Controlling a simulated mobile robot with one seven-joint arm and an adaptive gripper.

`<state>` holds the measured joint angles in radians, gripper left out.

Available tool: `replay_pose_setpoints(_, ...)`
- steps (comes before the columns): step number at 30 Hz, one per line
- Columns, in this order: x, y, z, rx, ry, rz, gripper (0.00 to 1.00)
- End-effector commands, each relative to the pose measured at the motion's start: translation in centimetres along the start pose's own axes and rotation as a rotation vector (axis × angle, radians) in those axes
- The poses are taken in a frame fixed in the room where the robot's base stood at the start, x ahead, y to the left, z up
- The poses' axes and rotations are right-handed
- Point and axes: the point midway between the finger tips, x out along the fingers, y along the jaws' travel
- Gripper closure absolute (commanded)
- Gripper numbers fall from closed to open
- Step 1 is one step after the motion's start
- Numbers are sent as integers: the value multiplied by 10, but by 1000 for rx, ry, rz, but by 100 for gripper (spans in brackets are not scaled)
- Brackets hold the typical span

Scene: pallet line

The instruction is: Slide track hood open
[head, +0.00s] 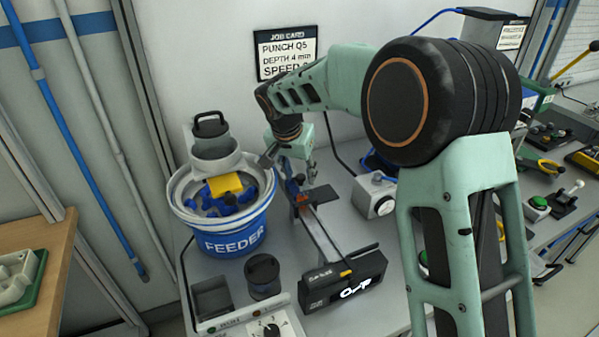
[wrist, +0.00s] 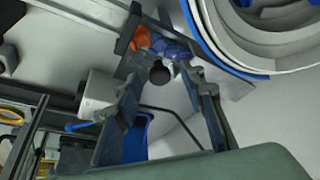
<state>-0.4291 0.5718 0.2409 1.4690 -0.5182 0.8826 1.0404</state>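A narrow track (head: 322,236) runs along the bench from beside the feeder to a black housing (head: 370,273) with white arrow-like markings and a yellow tab (head: 346,273). This housing may be the track hood; I cannot tell for sure. My gripper (head: 301,168) is over the far end of the track, by small orange and blue parts. In the wrist view my gripper (wrist: 164,82) has its fingers apart. A dark round knob (wrist: 160,73) shows between them, with an orange part (wrist: 141,38) and blue parts beyond. Whether the fingers touch anything is unclear.
A blue and white feeder bowl (head: 232,240) stands close left of the track. A dark cup (head: 264,272) and an open bin (head: 212,298) are in front of it. A grey box with a knob (head: 372,197) stands to the right. A job card (head: 286,50) hangs behind.

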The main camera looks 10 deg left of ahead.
Motion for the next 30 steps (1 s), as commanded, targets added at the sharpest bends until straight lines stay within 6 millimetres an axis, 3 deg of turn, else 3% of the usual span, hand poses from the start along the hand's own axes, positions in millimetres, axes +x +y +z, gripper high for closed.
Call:
replay_pose_setpoints(8,1,0,0,0,1,0,63)
replay_pose_setpoints(18,1,0,0,0,1,0,100)
replay_pose_setpoints(26,1,0,0,0,1,0,100)
replay_pose_setpoints(30,6,12,-11,3,2,2,100)
